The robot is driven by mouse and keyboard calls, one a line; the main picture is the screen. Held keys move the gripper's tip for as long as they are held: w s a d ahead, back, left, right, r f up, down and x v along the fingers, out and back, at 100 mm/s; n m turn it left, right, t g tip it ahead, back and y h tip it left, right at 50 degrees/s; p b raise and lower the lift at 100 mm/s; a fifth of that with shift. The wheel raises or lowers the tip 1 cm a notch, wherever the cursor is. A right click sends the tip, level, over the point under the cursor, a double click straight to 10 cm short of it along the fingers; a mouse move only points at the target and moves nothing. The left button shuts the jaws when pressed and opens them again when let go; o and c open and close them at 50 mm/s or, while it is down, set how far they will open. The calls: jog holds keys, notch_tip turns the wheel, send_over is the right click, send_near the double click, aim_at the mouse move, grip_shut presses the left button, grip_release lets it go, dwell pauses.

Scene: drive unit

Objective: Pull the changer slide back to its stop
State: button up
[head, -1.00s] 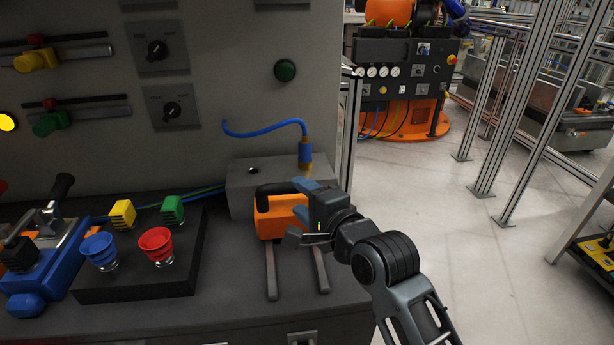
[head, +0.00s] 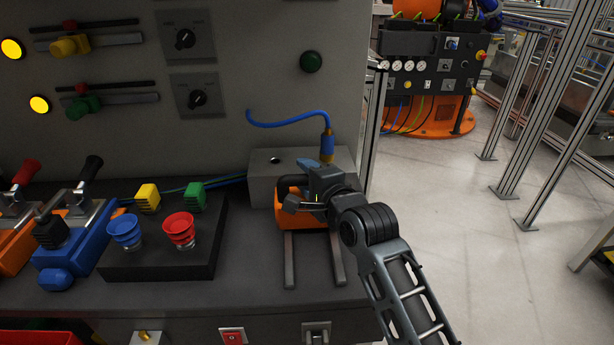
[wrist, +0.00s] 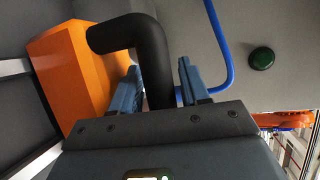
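The changer slide is an orange block (head: 316,221) with a black bent handle (head: 288,182), on two grey rails (head: 289,262) in front of a grey box. My gripper (head: 304,186) is at the handle, covering much of it and the block's right side in the head view. In the wrist view the black handle (wrist: 152,62) passes between the two blue-grey fingers of my gripper (wrist: 160,88). The fingers are apart, with a narrow gap on the right side of the handle. The orange block (wrist: 70,75) lies to the left there.
The grey box (head: 262,162) behind carries a blue cable plug (head: 327,148). A dark block with a blue button (head: 124,232) and a red button (head: 179,230) stands left of the rails. Blue and orange lever clamps are farther left. The counter in front of the rails is clear.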

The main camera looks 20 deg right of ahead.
grip_shut()
dwell(0.3)
jog(key=s+a+p, duration=0.2)
jog(key=s+p, duration=0.2)
jog(key=s, duration=0.3)
jog(key=shift+s+a+f, duration=0.15)
jog(key=shift+s+a, duration=0.1)
jog(key=shift+o, duration=1)
grip_release()
jog(key=shift+s, duration=0.1)
